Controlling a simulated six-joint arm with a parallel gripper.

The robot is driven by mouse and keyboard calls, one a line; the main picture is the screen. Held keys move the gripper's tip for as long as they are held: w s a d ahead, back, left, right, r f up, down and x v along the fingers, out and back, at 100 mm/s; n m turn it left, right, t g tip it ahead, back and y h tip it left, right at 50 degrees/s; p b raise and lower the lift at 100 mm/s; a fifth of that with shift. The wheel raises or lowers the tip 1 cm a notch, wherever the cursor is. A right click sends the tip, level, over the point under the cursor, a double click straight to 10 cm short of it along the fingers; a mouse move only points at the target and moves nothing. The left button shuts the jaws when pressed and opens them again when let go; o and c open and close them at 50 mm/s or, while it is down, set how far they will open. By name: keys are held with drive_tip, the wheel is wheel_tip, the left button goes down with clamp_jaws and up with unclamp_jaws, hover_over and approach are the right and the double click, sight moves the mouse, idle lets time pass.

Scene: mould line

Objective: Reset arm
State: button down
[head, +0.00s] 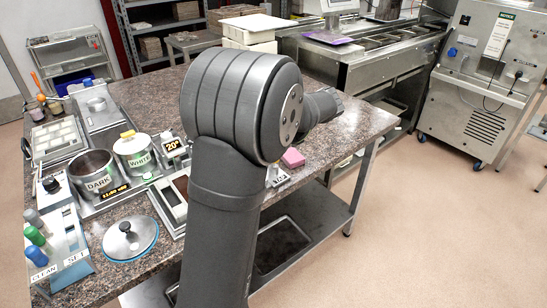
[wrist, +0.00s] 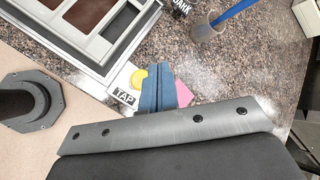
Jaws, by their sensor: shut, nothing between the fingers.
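My gripper (wrist: 160,80) shows in the wrist view as two blue-grey fingers pressed together, with nothing between them. It points down over the speckled worktop (wrist: 165,45). A yellow disc (wrist: 138,78) shows just left of the fingers and a pink block (wrist: 184,94) just right, partly hidden by them. Whether the fingers touch either one I cannot tell. In the head view my large grey arm stands in the middle and hides the gripper. The pink block (head: 293,158) shows there beside the arm.
A label reading TAP (wrist: 124,96) and a mould tray (wrist: 128,30) with brown fill lie left of the fingers. The DARK pot (head: 91,172), WHITE pot (head: 137,155) and a lid (head: 130,240) crowd the left of the table.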

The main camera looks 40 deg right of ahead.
wheel_tip(320, 180, down, 2)
drive_tip(key=shift+f, duration=0.1)
wheel_tip(320, 180, up, 6)
idle(0.6)
